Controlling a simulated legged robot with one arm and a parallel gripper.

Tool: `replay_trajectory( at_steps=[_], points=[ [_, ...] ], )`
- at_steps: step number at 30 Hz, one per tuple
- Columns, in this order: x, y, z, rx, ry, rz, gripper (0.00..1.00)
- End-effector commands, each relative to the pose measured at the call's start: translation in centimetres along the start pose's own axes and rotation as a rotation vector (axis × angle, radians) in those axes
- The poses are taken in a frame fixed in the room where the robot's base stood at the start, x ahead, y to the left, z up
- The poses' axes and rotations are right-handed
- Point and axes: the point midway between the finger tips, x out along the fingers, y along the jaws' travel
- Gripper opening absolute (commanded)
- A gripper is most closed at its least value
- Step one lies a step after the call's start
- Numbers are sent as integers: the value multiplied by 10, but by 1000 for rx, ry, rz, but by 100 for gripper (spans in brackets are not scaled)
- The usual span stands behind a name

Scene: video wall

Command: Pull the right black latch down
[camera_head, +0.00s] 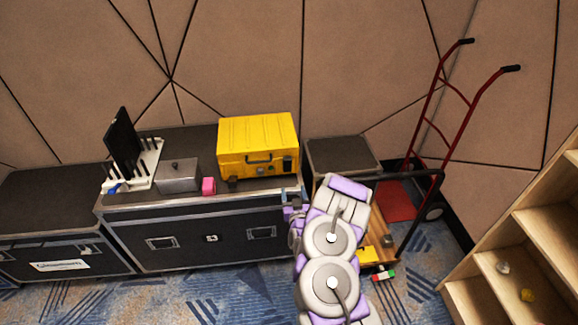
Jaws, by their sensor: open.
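A yellow case (257,135) with a black handle (258,160) stands closed on a black flight case (205,238). The right black latch (288,165) is on the right end of its front face, near the lower edge. The left black latch (231,182) is at the lower left.
A grey metal box (178,176), a pink block (209,187) and a white rack (146,170) stand left of the yellow case. A red hand truck (440,130) stands at right. Wooden shelving (545,225) is at the far right.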

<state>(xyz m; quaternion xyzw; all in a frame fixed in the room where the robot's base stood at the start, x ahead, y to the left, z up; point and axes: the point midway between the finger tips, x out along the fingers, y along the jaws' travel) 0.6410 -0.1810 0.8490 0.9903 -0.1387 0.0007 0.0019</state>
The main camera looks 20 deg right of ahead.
Motion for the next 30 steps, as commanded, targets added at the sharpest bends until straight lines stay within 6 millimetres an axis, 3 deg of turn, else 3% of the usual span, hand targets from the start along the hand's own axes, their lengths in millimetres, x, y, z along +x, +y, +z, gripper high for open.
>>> replay_trajectory(
  at_steps=[12, 30],
  points=[
    [69, 4, 2, 1, 4, 1, 66],
    [145, 5, 2, 0, 0, 1, 66]
  ],
)
